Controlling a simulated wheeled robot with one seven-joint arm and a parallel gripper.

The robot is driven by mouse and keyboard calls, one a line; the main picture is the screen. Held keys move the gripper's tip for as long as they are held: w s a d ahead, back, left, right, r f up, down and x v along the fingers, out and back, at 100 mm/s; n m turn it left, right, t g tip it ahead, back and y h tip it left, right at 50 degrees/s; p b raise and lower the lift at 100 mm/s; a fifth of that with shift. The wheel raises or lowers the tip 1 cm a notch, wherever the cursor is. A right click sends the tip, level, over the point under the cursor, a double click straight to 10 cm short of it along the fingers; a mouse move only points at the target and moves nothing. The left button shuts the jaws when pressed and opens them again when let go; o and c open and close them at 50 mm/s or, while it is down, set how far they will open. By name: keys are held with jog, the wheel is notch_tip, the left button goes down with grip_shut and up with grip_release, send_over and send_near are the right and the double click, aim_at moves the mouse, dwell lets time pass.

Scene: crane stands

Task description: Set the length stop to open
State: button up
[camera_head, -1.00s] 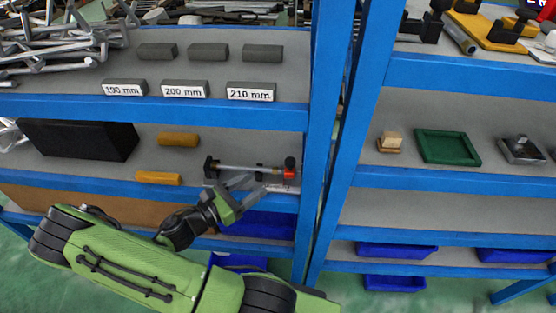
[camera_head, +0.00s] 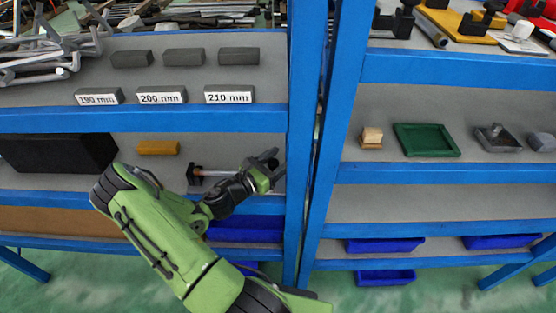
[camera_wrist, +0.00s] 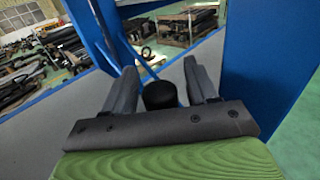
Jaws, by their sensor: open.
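The length stop (camera_head: 195,176) lies on the middle shelf of the left rack. Its black end block and part of its pale rod show; the rest, with the red part at its right end, is hidden behind my arm and gripper. My gripper (camera_head: 273,160) is open over the right end of the stop, close to the blue upright. In the wrist view my gripper (camera_wrist: 160,76) has its two grey fingers apart, with a round black piece (camera_wrist: 160,95) showing between them. I cannot tell whether a finger touches it, nor how the stop is set.
The blue rack upright (camera_head: 302,130) stands just right of my gripper. Gauge blocks labelled 190 mm, 200 mm and 210 mm (camera_head: 228,97) are on the shelf above. A yellow block (camera_head: 158,147) and a large black block (camera_head: 60,152) lie to the left.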

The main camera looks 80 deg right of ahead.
jog(key=shift+c, duration=0.5)
grip_shut()
jog(key=shift+s, duration=0.15)
jog(key=shift+s+d+r+p, duration=0.15)
jog(key=shift+s+p, duration=0.25)
jog(key=shift+s, duration=0.4)
jog(key=shift+o, duration=0.5)
grip_release()
jog(key=shift+d+f, duration=0.1)
jog(key=shift+f, duration=0.1)
